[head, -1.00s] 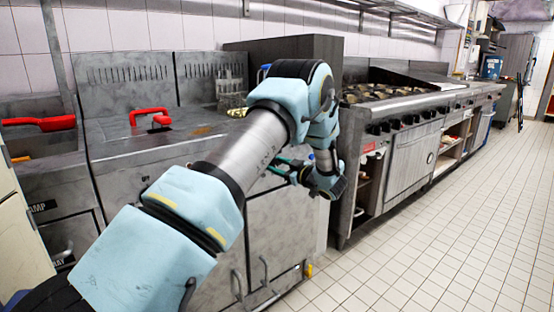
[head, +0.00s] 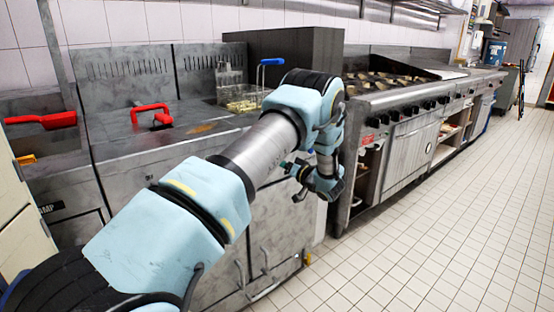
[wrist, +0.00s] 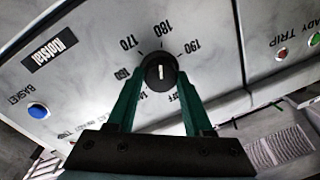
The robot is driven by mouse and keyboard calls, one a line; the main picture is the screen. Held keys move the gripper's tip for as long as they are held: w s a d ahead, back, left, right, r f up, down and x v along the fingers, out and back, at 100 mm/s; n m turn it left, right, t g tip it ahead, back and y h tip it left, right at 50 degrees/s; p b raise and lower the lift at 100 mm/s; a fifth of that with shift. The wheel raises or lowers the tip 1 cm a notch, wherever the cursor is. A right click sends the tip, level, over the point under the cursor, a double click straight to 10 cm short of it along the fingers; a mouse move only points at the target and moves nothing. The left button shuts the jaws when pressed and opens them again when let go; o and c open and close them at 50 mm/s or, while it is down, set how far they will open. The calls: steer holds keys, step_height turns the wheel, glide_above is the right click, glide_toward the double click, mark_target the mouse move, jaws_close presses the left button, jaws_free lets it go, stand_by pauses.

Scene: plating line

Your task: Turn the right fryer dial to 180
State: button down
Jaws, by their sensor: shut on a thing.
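The fryer dial (wrist: 153,61) is a round black knob with a short white mark, in the middle of the wrist view. Numbers 160, 170, 180 and 190 run around its upper side, with OFF at lower right. The white mark stands nearly upright, in line with 180 above it; which end is the pointer is hard to tell. My gripper (wrist: 160,76) has its green fingers on both sides of the dial and is shut on it. In the head view my gripper (head: 293,180) is at the fryer front (head: 280,222), and the dial is hidden.
A blue button (wrist: 38,110) is left of the dial; red (wrist: 282,54) and green (wrist: 314,39) lights are at the right. A blue-handled fry basket (head: 240,98) sits in the fryer behind my arm. The stove (head: 400,95) stands to the right. The tiled floor (head: 440,230) is clear.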

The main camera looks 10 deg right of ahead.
steer(key=shift+m, duration=0.7)
steer(key=shift+f, duration=0.1)
steer(key=shift+c, duration=1.5)
jaws_free()
steer(key=shift+s+d, duration=0.1)
steer(key=v, duration=1)
steer(key=shift+s+b, duration=0.25)
steer(key=shift+b, duration=0.2)
steer(key=shift+d, duration=0.15)
